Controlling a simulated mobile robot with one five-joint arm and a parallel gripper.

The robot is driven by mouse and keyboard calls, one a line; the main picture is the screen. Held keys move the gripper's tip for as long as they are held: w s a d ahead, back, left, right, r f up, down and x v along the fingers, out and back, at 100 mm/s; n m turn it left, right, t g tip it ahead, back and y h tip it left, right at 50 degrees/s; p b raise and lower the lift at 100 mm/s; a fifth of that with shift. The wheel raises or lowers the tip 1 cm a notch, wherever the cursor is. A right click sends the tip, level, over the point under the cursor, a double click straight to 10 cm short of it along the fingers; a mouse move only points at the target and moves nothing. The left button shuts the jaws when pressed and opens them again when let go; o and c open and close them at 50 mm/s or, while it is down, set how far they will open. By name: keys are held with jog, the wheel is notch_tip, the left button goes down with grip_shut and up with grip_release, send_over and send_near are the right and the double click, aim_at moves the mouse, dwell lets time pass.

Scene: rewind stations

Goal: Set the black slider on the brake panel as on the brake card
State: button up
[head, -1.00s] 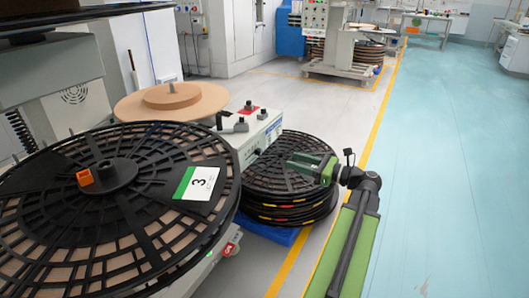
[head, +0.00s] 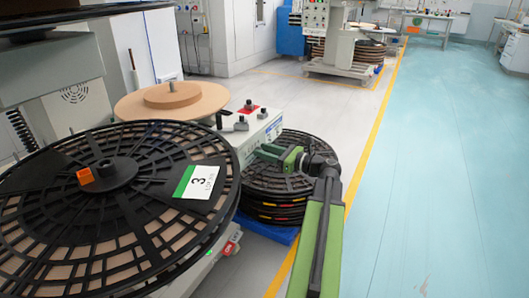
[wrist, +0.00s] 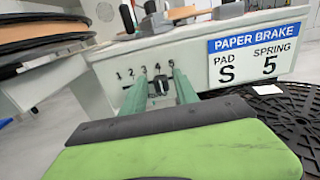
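The brake panel (wrist: 108,72) is a white face with a row of numbers 1 to 5. A small black slider (wrist: 160,87) sits below the numbers, roughly under the 4, though my fingers hide much of its slot. The brake card (wrist: 262,52), headed PAPER BRAKE, is right of it and reads PAD S, SPRING 5. My gripper (wrist: 159,76) is open, with one green finger on each side of the slider and gaps visible. In the head view my gripper (head: 279,152) is close to the panel's box; the slider cannot be made out there.
A large black reel (head: 130,232) marked 3 fills the left of the head view. A stack of black reels (head: 275,208) stands on a blue base below my gripper. The blue floor at right is clear.

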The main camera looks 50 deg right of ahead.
grip_shut()
dwell(1.2)
